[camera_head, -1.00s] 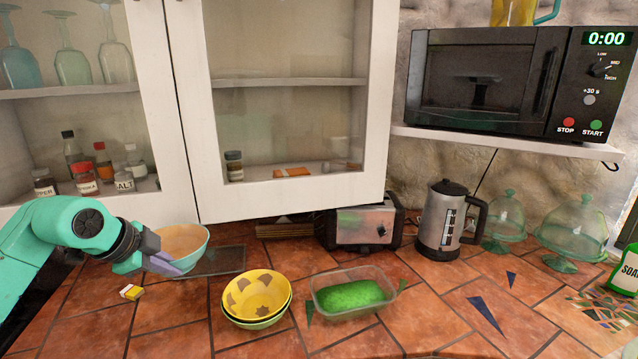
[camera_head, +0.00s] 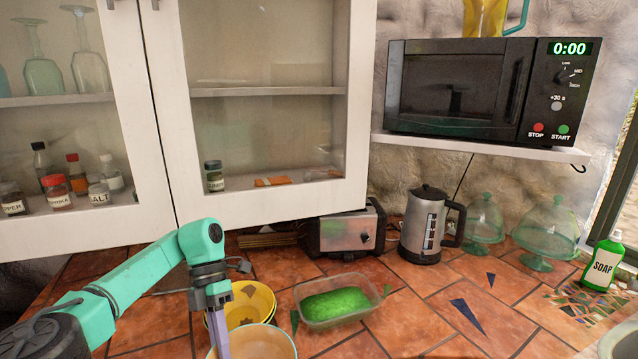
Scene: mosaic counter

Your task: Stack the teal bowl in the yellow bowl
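The teal bowl (camera_head: 262,344), with a pale orange inside, is at the bottom edge of the view and partly cut off. My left gripper (camera_head: 221,335) is shut on its left rim. The teal bowl and the gripper hide the front and left of the yellow bowl. I cannot tell whether the two bowls touch. My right gripper is not in view.
A clear container with a green block (camera_head: 372,312) stands right of the bowls. Behind are a toaster (camera_head: 345,232) and a kettle (camera_head: 424,225). Glass domes (camera_head: 548,233) and a soap bottle (camera_head: 603,265) stand at the right.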

